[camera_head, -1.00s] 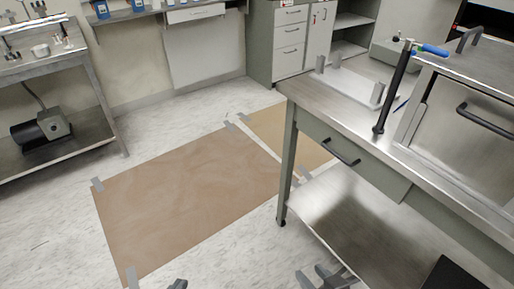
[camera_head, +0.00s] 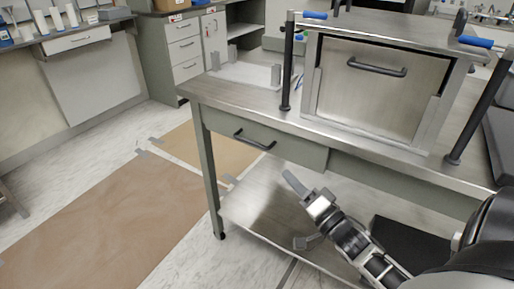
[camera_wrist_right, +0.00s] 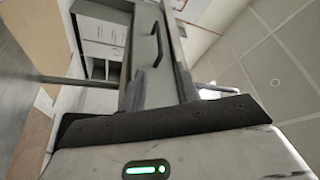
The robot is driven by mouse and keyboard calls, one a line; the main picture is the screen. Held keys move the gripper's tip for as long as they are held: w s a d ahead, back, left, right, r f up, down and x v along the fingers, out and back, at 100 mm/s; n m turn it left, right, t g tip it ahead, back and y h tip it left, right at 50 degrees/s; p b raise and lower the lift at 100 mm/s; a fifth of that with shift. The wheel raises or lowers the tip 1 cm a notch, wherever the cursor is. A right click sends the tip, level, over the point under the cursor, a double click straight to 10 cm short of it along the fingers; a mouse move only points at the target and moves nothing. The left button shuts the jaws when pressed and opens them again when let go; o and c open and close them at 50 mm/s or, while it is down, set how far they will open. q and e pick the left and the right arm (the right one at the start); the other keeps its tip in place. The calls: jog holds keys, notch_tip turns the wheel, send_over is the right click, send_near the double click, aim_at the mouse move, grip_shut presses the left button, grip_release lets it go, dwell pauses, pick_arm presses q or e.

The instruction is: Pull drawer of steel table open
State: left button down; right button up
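The steel table (camera_head: 232,97) stands at the right of the head view. Its grey-green drawer (camera_head: 290,147) sits under the left part of the tabletop and looks shut, its front flush. A dark bar handle (camera_head: 254,140) is on the drawer front. My right gripper (camera_head: 292,209) is in front of and below the drawer, its fingers spread and empty, apart from the handle. In the right wrist view the handle (camera_wrist_right: 155,45) shows beyond and between the two finger tips (camera_wrist_right: 161,85). My left gripper is not in view.
A steel box (camera_head: 383,88) with a handled front stands on the tabletop, with dark upright posts beside it. The lower shelf (camera_head: 258,197) lies beneath the drawer, close to my right gripper. Brown mats (camera_head: 105,220) cover the floor at left, which is clear.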

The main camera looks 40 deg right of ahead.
aim_at(257, 145)
jog(key=b+x, duration=0.1)
jog(key=x, duration=1.3)
jog(key=shift+w, duration=0.2)
grip_shut()
